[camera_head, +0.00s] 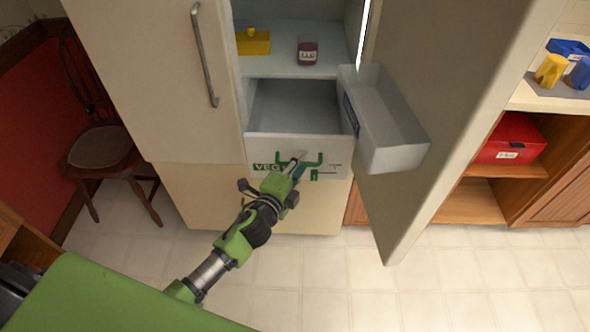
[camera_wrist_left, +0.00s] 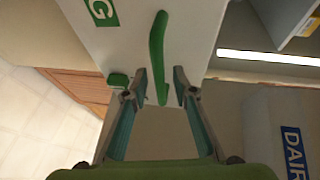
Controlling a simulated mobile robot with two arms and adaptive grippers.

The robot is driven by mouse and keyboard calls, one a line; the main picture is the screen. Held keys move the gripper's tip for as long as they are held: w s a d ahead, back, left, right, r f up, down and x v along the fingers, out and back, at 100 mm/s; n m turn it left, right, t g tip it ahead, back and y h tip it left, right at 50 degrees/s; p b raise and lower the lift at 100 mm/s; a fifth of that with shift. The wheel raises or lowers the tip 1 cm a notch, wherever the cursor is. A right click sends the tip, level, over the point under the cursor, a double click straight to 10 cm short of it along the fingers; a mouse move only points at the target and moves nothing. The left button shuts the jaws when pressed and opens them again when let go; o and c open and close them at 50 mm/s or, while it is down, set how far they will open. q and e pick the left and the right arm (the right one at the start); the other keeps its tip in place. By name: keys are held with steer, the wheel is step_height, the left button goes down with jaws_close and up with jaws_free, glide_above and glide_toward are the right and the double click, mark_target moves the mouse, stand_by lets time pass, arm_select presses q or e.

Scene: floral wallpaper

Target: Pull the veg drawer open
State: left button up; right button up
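The veg drawer (camera_head: 265,150) is in the lower part of the fridge, a white box with "VEG" on its front. Its empty inside shows from above in the head view; I cannot tell exactly how far out it stands. It carries a green bar handle (camera_wrist_left: 157,45). My left gripper (camera_head: 297,165) is at the drawer front. In the left wrist view its fingers (camera_wrist_left: 160,75) are apart, one on each side of the handle's lower end, with gaps showing. Contact is not clear. My right gripper is not in view.
The right fridge door (camera_head: 450,110) stands open with a dairy bin (camera_head: 395,150) on its inside, close right of the drawer. The left door (camera_head: 145,80) is shut. A shelf (camera_head: 275,65) above holds a yellow item and a jar. The tiled floor in front is clear.

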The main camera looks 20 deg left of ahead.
arm_select(q)
steer(key=v, duration=1.1)
steer(key=shift+s, duration=0.4)
steer(key=s+a+f+n+g+y, duration=0.15)
steer(key=s+f, duration=0.25)
steer(key=f, duration=0.6)
steer(key=s+a+f+n+g, duration=0.1)
steer(key=s+f+n+g, duration=0.2)
steer(key=f, duration=0.7)
steer(key=s+a+f+n+g, duration=0.2)
steer(key=s+f+n+g, duration=0.15)
steer(key=f, duration=0.75)
steer(key=s+f+n+g, duration=0.2)
steer(key=s+f, duration=0.4)
steer(key=s, duration=0.4)
steer(key=s+f+n+g, duration=0.2)
steer(key=s+f, duration=0.4)
steer(key=s, duration=0.5)
steer(key=s+f+n+g, duration=0.2)
steer(key=s+f+n, duration=0.2)
steer(key=s, duration=0.6)
step_height(320, 180, down, 3)
steer(key=shift+s+r+g, duration=0.15)
steer(key=shift+s+g, duration=0.2)
steer(key=shift+g, duration=0.05)
steer(key=shift+w+d+y, duration=0.1)
steer(key=shift+d+y, duration=0.05)
steer(key=shift+y, duration=0.1)
